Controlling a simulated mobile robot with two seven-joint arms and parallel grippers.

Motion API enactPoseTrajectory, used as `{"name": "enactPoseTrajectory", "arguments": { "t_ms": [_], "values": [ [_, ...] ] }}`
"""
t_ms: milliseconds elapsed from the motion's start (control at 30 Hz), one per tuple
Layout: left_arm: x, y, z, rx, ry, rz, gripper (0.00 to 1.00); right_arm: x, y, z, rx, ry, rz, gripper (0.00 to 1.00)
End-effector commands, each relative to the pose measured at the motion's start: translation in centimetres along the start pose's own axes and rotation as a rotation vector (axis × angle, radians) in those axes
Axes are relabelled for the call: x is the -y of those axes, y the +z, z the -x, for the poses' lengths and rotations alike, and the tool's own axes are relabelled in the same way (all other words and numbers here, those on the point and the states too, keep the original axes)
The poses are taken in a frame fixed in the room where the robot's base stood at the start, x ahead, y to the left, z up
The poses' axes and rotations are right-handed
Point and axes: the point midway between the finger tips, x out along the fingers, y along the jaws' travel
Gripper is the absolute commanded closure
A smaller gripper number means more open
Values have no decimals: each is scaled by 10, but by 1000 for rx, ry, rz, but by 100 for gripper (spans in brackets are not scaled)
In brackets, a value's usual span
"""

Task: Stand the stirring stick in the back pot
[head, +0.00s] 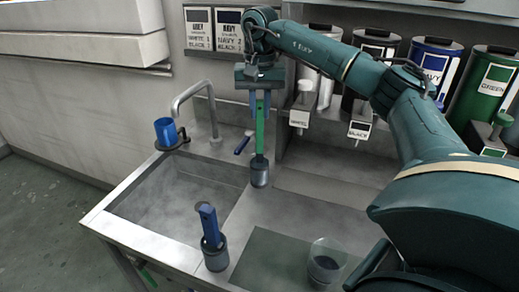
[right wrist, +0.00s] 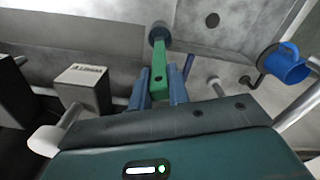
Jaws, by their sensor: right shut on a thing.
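A green stirring stick (head: 260,130) hangs upright from my right gripper (head: 260,95), which is shut on its upper end. The stick's lower end meets the mouth of the grey back pot (head: 259,176) on the counter beside the sink. I cannot tell how deep the end sits inside the rim. In the right wrist view the green stick (right wrist: 158,74) runs from between the fingers (right wrist: 158,96) to the grey pot (right wrist: 157,34). A front pot (head: 215,256) holds a blue stick (head: 208,224). My left gripper is out of view.
A sink (head: 180,200) lies left, with a tap (head: 190,92) and a blue cup (head: 166,131) at its back. A clear cup (head: 326,262) with dark contents stands front right on a dark mat (head: 268,262). Labelled dispensers, including a green one (head: 492,88), line the back right.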

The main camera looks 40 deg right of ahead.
Motion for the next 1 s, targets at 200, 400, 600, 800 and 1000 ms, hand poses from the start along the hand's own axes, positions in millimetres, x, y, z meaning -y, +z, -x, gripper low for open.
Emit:
{"name": "enactPoseTrajectory", "arguments": {
  "t_ms": [200,400,600,800,1000],
  "values": [
    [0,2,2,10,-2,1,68,0,0,-31,1,1,0,100],
    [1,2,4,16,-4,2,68,0,1,-56,2,2,0,100],
    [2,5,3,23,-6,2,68,0,1,-71,0,0,0,100],
    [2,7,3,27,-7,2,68,0,0,-71,0,-1,0,100],
    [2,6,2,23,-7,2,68,0,0,-73,0,-1,0,76]
  ]
}}
